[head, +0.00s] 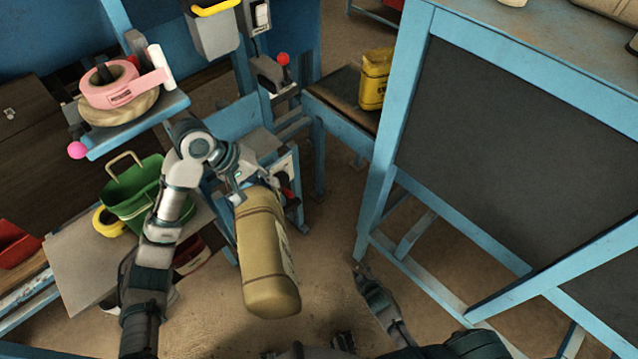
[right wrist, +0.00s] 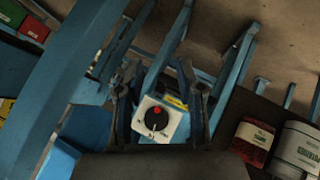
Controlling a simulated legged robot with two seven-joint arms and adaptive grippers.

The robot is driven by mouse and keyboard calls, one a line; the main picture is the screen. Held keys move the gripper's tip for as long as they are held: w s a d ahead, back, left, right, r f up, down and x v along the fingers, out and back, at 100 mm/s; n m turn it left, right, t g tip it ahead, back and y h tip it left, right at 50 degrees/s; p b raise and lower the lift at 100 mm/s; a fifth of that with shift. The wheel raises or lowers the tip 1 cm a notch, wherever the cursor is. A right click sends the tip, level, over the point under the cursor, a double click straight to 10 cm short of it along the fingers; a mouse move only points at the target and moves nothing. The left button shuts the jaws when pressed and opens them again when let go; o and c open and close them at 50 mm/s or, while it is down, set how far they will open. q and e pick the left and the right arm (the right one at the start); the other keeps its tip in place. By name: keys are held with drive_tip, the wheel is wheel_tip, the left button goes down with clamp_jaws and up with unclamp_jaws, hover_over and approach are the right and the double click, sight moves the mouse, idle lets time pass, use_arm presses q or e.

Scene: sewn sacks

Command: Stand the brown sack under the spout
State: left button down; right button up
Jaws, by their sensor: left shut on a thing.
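The brown sack (head: 265,255), a tan bag with darker bands and printing on its side, hangs tilted in the middle of the head view. My left gripper (head: 257,183) is shut on its top end, and its lower end points towards me. A grey chute-like part (head: 270,73) beside a red-knobbed lever is on the blue frame above and beyond the sack; I cannot tell surely that it is the spout. My right gripper (head: 372,287) is low, right of the sack. In the right wrist view its fingers (right wrist: 160,104) are apart, with nothing held between them.
A yellow container (head: 375,78) stands on a dark-topped bench. A blue-framed dark table (head: 520,110) fills the right. At left are pink tape (head: 115,92) on a shelf and a green basket (head: 135,195). A dial box (right wrist: 158,120) shows beyond my right fingers.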

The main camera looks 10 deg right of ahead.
drive_tip(key=w+a+r+n+t+y, duration=0.2)
drive_tip(key=w+r+n+t+y, duration=0.2)
drive_tip(key=w+r+n, duration=0.7)
drive_tip(key=w+a+r+n+t+y, duration=0.2)
drive_tip(key=w+r+n+t+y, duration=0.25)
drive_tip(key=r, duration=1.35)
drive_tip(key=s+a+r+n+g+y, duration=0.25)
drive_tip(key=r+n+g, duration=0.3)
drive_tip(key=n, duration=0.35)
drive_tip(key=s+a+r+n+g+y, duration=0.1)
drive_tip(key=a+r+n+g+y, duration=0.25)
drive_tip(key=r+n, duration=0.45)
drive_tip(key=s+a+r+n+g+y, duration=0.25)
drive_tip(key=r+n+g+y, duration=0.2)
drive_tip(key=n, duration=0.65)
drive_tip(key=w+a+g+h, duration=0.1)
drive_tip(key=w+a, duration=0.1)
drive_tip(key=a, duration=1)
drive_tip(key=shift+w+a+f+n, duration=0.15)
drive_tip(key=shift+w+f+n, duration=0.1)
drive_tip(key=shift+n, duration=0.1)
